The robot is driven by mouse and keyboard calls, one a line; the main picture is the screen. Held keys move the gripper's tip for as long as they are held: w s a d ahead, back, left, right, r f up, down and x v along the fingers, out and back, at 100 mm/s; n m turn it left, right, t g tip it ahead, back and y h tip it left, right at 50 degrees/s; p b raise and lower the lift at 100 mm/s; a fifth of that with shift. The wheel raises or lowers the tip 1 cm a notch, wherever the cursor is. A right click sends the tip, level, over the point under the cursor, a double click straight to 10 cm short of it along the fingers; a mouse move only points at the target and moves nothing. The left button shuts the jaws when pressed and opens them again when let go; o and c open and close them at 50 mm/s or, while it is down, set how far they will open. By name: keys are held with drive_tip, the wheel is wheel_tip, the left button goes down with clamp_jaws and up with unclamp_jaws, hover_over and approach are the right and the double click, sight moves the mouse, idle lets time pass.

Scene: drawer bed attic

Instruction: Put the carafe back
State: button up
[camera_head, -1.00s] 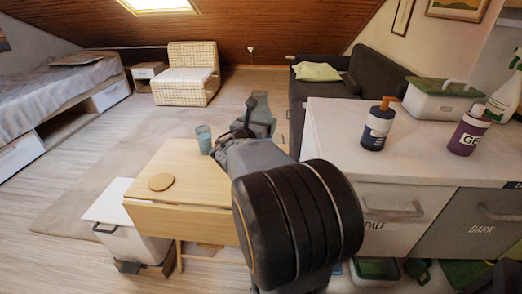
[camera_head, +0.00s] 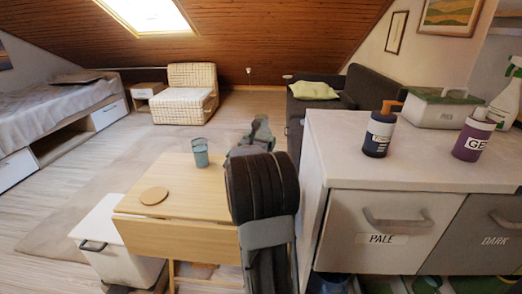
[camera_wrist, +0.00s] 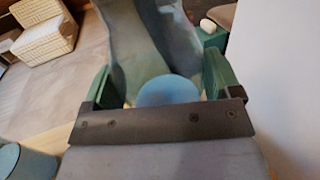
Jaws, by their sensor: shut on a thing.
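My gripper (camera_wrist: 158,88) is shut on the carafe (camera_wrist: 152,35), a grey-green glass vessel that fills the upper middle of the wrist view. A light blue round patch shows at its near side between the fingers. In the head view my arm hides most of the gripper, and only a small part of the carafe (camera_head: 262,127) shows beyond it, past the table's far right side. A round cork coaster (camera_head: 154,195) lies bare on the wooden table (camera_head: 185,187). A blue-green cup (camera_head: 200,152) stands near the table's back edge.
A white counter (camera_head: 420,160) with drawers marked PALE and DARK stands close on the right. It holds a dark pump bottle (camera_head: 379,134), a purple bottle (camera_head: 473,138) and a lidded box (camera_head: 440,110). A white bin (camera_head: 112,240) stands left of the table.

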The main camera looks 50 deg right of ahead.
drive_tip(key=shift+f+b, duration=0.45)
drive_tip(key=shift+f, duration=1)
drive_tip(key=shift+f, duration=0.2)
drive_tip(key=o, duration=0.9)
drive_tip(key=shift+r, duration=0.15)
drive_tip(key=shift+a, duration=0.25)
drive_tip(key=p+v, duration=0.3)
drive_tip(key=v, duration=0.8)
drive_tip(key=shift+s+a, duration=0.2)
drive_tip(key=shift+a, duration=0.05)
